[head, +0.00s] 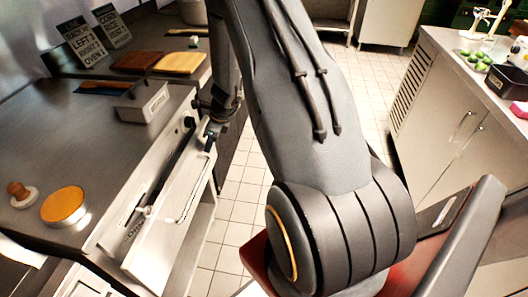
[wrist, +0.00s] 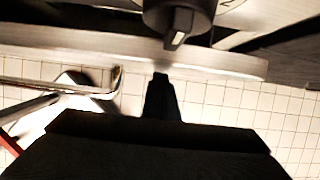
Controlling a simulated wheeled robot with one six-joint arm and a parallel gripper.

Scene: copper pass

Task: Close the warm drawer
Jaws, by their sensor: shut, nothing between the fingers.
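The warm drawer (head: 178,205) is under the left counter in the head view. Its pale front stands out from the cabinet, with a dark gap behind it, so it is partly open. A long bar handle runs along its front. In the wrist view the drawer front's edge (wrist: 120,47) crosses the picture, and the bar handle (wrist: 60,89) shows at left. My gripper (head: 211,132) is at the far end of the drawer front. In the wrist view my gripper's fingers (wrist: 161,82) are together and empty, close to the drawer front's edge; whether they touch it I cannot tell.
A dark knob (wrist: 180,18) sits just beyond the drawer edge in the wrist view. Tiled floor (head: 245,185) is clear between the counters.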

